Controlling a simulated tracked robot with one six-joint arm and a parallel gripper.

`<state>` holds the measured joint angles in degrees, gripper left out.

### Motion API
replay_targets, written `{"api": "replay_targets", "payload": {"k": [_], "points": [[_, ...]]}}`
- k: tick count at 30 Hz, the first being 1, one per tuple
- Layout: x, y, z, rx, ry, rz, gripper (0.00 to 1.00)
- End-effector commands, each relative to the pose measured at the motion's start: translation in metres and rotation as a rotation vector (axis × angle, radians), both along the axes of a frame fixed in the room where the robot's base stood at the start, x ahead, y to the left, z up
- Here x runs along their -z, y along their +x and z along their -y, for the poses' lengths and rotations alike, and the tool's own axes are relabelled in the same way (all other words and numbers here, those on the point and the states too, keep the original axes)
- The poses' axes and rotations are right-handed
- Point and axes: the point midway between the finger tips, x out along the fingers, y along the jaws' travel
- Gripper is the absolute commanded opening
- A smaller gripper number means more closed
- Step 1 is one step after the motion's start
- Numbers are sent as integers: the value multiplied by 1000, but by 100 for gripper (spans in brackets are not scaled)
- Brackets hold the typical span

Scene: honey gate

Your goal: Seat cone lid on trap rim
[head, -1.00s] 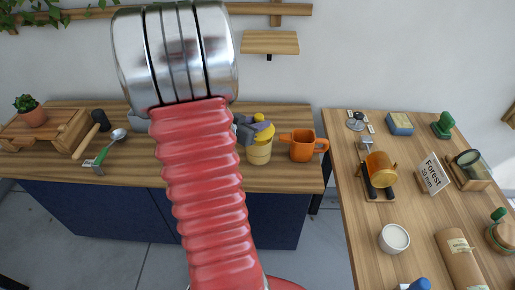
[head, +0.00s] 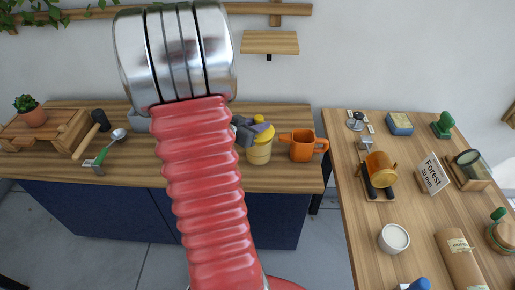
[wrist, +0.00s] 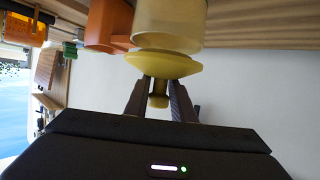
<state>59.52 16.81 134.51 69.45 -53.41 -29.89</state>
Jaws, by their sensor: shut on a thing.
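The trap (head: 258,155) is a cream-yellow jar standing on the back counter, left of the orange mug. It also shows at the top of the wrist view (wrist: 168,22). The yellow cone lid (wrist: 165,65) lies across the trap's rim in the wrist view, its knob (wrist: 158,101) between my fingers. In the head view the lid (head: 261,135) shows on top of the trap. I cannot tell whether a thin gap stays between lid and rim. My gripper (wrist: 158,90) is shut on the lid; in the head view my gripper (head: 255,126) is partly hidden by my arm.
An orange mug (head: 302,146) stands close to the right of the trap.

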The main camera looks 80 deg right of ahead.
Motion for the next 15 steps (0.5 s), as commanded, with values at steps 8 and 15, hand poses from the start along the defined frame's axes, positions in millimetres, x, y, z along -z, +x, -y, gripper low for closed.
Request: {"api": "replay_targets", "payload": {"k": [8, 15], "points": [[3, 0, 0, 0, 0, -1, 1], [6, 0, 0, 0, 0, -1, 1]]}}
